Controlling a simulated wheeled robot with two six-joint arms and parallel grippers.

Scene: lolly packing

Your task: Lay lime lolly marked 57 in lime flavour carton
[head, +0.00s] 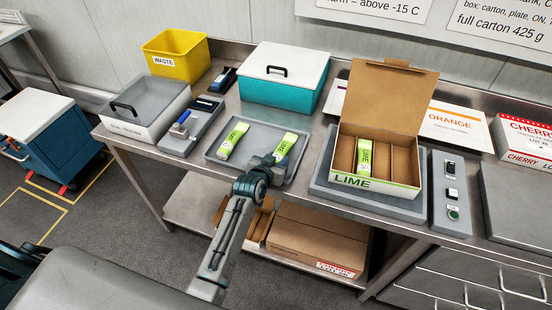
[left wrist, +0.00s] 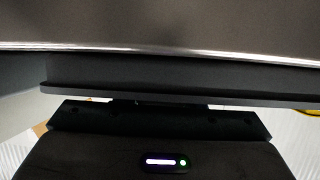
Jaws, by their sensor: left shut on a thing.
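The lime carton (head: 375,186) stands open with its lid up on a grey platform. One green-and-white lime lolly (head: 364,157) lies in its second slot from the left; the other slots look empty. A grey tray (head: 247,172) left of the carton holds a lime lolly (head: 233,141) on its left side and another lime lolly (head: 286,146) on its right. My left gripper (head: 274,160) is shut on the near end of the right-hand lolly. The number 57 is too small to read on any wrapper. The left wrist view is mostly dark and shows no lolly clearly.
A teal box with a white lid (head: 282,79) stands behind the tray. A grey lidded box (head: 148,106), a yellow waste bin (head: 176,55) and a small device (head: 190,126) stand left. A button panel (head: 452,195) is right of the carton. Orange and cherry cartons lie behind and right.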

